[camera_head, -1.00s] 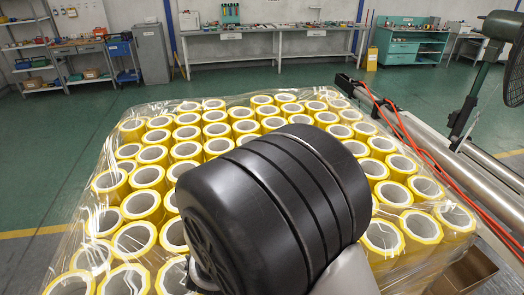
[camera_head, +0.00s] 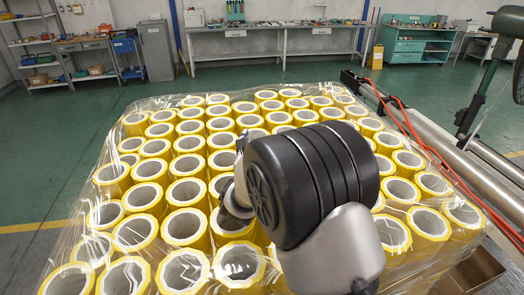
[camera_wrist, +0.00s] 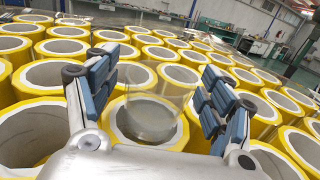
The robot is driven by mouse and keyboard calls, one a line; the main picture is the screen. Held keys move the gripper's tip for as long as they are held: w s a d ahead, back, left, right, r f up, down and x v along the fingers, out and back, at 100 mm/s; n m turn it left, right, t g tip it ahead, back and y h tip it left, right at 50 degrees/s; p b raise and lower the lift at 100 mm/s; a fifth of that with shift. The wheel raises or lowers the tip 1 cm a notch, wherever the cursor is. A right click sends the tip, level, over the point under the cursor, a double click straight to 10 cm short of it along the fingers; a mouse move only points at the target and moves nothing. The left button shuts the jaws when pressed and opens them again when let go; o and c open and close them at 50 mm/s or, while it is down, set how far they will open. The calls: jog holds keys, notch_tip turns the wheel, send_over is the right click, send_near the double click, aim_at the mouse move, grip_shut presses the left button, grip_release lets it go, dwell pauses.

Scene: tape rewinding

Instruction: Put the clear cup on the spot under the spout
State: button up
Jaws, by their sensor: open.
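A clear cup (camera_wrist: 152,112) shows in the wrist view, see-through and faint, among the yellow-rimmed rolls. It appears over one roll's opening; I cannot tell exactly what it rests on. My gripper (camera_wrist: 160,72) is open, with one blue-padded finger to the left of the cup and one to the right. Gaps show between the fingers and the cup. In the head view my own arm hides the fingers, and I cannot make out the cup there. No spout is seen in either view.
Yellow-and-white rolls (camera_head: 187,190) stand upright in close rows under clear wrap, leaving little free room around the gripper. Metal rollers (camera_head: 450,150) and an orange cable (camera_head: 405,120) run along the right. Workbenches (camera_head: 280,40) stand far back.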

jog(key=shift+w, duration=0.2)
jog(key=shift+c, duration=0.5)
jog(key=c, duration=1)
